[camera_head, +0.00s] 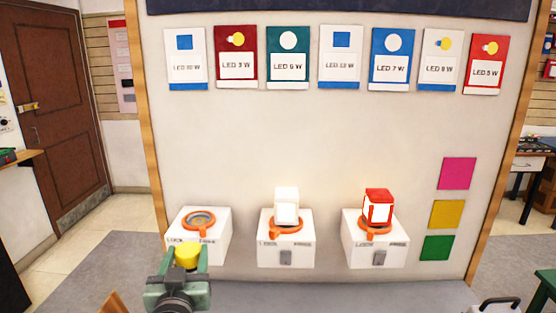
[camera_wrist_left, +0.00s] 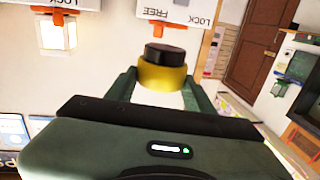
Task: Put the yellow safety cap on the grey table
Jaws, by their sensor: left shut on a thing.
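The yellow safety cap (camera_head: 187,255) is held in my left gripper (camera_head: 183,262), low and left of centre in the head view. In the left wrist view the yellow cap (camera_wrist_left: 165,77) shows a dark round part on it and sits between the green fingers of my left gripper (camera_wrist_left: 163,92), which is shut on it. The cap is in front of the left white box. A grey surface (camera_head: 350,297) runs along the bottom below the panel; I cannot tell whether it is the grey table.
Three white boxes with orange rings stand along the panel: left (camera_head: 200,250), middle (camera_head: 286,252) and right (camera_head: 375,254). The middle ring holds a white lamp (camera_head: 287,205), the right a red-framed lamp (camera_head: 378,206).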

